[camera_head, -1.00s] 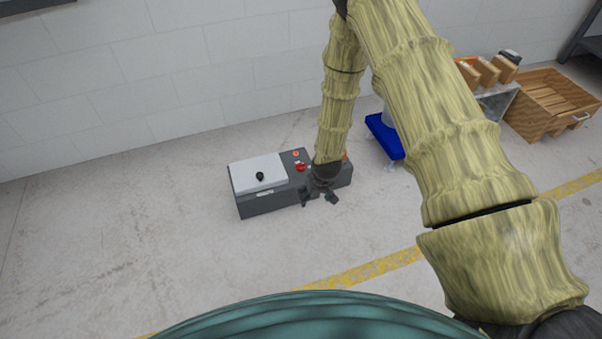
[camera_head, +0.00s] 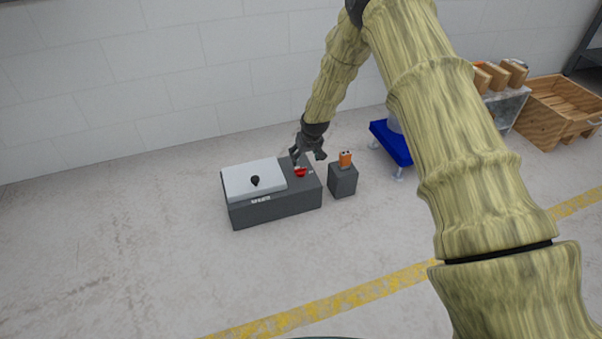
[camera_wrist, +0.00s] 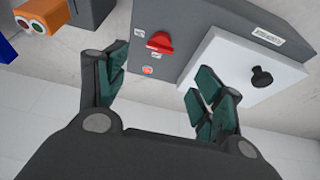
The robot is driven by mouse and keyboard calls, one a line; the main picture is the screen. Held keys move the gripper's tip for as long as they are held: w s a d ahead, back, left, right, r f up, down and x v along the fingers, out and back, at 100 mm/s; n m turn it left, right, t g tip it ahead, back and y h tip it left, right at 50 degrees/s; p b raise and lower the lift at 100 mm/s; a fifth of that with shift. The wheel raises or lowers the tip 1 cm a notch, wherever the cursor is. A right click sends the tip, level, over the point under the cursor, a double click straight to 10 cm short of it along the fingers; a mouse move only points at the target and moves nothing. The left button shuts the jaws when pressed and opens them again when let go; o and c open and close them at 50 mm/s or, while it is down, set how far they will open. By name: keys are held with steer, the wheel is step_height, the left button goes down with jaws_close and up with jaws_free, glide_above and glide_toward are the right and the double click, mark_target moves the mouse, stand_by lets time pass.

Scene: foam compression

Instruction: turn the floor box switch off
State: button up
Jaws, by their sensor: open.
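The floor box (camera_head: 275,207) is a dark grey box on the concrete floor with a light lid (camera_head: 262,181) bearing a black knob. A red rotary switch (camera_head: 300,172) sits on its top, right of the lid. In the wrist view the red switch (camera_wrist: 160,43) shows as a red handle between two small labels, with a small red button (camera_wrist: 148,70) near it. My gripper (camera_head: 308,157) is open and empty, just behind and above the switch end of the box. Its two fingers also show in the wrist view (camera_wrist: 160,90), apart from the switch.
A small grey block (camera_head: 342,181) with an orange two-button piece (camera_head: 346,159) stands right of the box. A blue stand (camera_head: 390,143) and a wooden crate (camera_head: 555,108) are farther right. The white wall is close behind. Floor in front is clear.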

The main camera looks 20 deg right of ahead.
mark_target(301, 169)
steer(key=b+x, duration=0.5)
steer(key=x, duration=0.5)
steer(key=shift+w+f, duration=0.25)
steer(key=shift+f, duration=0.05)
steer(key=c, duration=1)
